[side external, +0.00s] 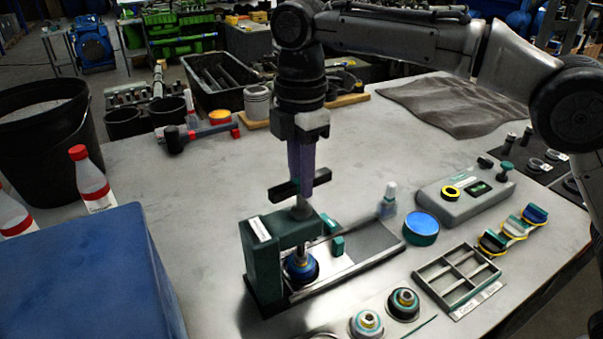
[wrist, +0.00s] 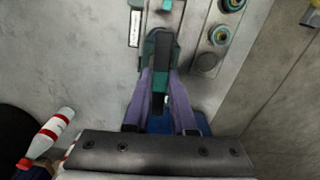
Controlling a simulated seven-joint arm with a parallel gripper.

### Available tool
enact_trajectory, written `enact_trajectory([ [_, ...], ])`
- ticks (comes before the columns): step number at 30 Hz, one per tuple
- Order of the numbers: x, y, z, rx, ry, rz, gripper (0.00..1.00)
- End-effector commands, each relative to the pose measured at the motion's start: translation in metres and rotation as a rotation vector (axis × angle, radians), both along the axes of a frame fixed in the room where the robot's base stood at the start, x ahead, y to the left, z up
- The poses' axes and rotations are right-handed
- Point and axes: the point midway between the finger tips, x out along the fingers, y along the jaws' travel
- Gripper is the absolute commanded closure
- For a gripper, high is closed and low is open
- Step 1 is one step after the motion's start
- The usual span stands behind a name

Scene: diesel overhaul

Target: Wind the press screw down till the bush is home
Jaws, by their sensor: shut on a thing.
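The dark green press (side external: 262,262) stands upright at the front of the bench. Its screw (side external: 302,208) rises from the top, with a dark cross handle (side external: 284,191) on it. My gripper (side external: 301,186) points down over the press, its purple fingers shut on the handle. In the wrist view the gripper (wrist: 160,76) has the dark handle (wrist: 158,100) between its fingers. Below the screw, a blue and gold ringed part (side external: 300,262), seemingly the bush, sits in a dark seat inside the frame. How deep it sits is not clear; the wrist view hides it.
A blue box (side external: 85,275) and red-capped bottles (side external: 92,180) stand at left. Right of the press are a blue-topped round tin (side external: 421,227), a grey divided tray (side external: 457,280) and a grey control box (side external: 464,194). Two ringed parts (side external: 403,302) lie in front.

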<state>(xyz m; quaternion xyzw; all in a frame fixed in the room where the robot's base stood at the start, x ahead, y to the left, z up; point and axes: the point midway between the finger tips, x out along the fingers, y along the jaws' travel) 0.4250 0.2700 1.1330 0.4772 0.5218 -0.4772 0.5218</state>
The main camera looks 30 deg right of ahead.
Motion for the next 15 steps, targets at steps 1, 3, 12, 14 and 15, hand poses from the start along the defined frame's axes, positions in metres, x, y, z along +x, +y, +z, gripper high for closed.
enact_trajectory([
  [1, 0.0003, -0.0006, -0.0001, -0.001, 0.0, -0.039, 1.0],
  [3, 0.0002, -0.0007, -0.0007, -0.001, 0.0, -0.123, 1.0],
  [12, 0.0002, -0.0007, -0.0028, -0.002, 0.0, -0.432, 1.0],
  [14, 0.0002, -0.0006, -0.0029, -0.002, 0.0, -0.451, 1.0],
  [15, 0.0002, -0.0006, -0.0029, -0.002, 0.0, -0.456, 1.0],
])
